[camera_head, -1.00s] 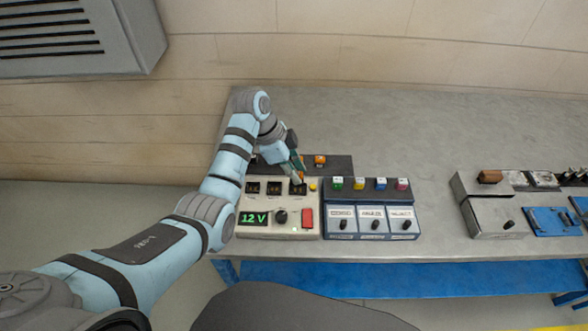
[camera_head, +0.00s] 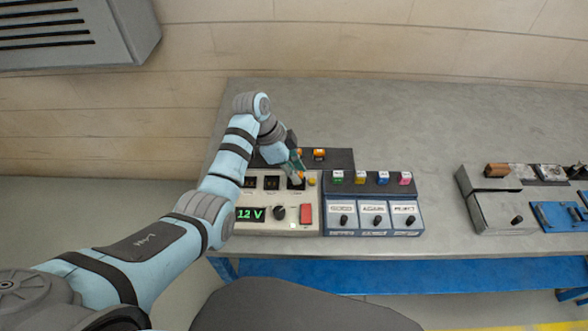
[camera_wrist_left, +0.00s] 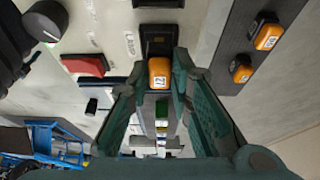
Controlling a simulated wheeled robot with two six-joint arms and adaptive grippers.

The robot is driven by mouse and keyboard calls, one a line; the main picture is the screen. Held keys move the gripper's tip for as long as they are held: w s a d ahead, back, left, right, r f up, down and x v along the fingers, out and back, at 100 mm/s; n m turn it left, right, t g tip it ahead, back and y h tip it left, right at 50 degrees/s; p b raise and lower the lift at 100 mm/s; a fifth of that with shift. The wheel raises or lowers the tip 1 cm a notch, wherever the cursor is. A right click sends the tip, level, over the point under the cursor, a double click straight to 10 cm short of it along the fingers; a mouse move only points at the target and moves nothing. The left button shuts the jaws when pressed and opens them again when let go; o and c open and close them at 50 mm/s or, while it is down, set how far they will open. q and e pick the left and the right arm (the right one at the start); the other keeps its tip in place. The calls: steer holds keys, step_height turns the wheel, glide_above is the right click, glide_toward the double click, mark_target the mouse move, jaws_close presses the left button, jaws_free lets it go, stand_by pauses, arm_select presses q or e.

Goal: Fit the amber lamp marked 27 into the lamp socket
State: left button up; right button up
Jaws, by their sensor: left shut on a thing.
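My left gripper (camera_head: 298,172) is shut on an amber lamp (camera_wrist_left: 159,73) with a white label that looks like 27. In the left wrist view the lamp sits between the two green fingertips (camera_wrist_left: 160,80). The dark lamp socket (camera_wrist_left: 158,40), with LAMP printed beside it, is just beyond the lamp. It is on the beige tester (camera_head: 262,228), where the fingers partly cover it in the head view. I cannot tell whether lamp and socket touch. My right gripper is not in view.
Other amber lamps (camera_wrist_left: 268,37) stand on a dark rack (camera_head: 340,160) behind the tester. A blue-grey unit (camera_head: 345,208) with several coloured blocks and knobs adjoins the tester on the right. Grey fixtures (camera_head: 495,212) stand farther right. The bench (camera_head: 420,120) behind is clear.

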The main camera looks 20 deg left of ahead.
arm_select(q)
steer(key=shift+s+r, duration=0.1)
steer(key=shift+r, duration=0.05)
steer(key=shift+f+p, duration=0.35)
steer(key=shift+f, duration=0.35)
stand_by(0.8)
steer(key=shift+p, duration=0.35)
stand_by(0.3)
steer(key=o, duration=1)
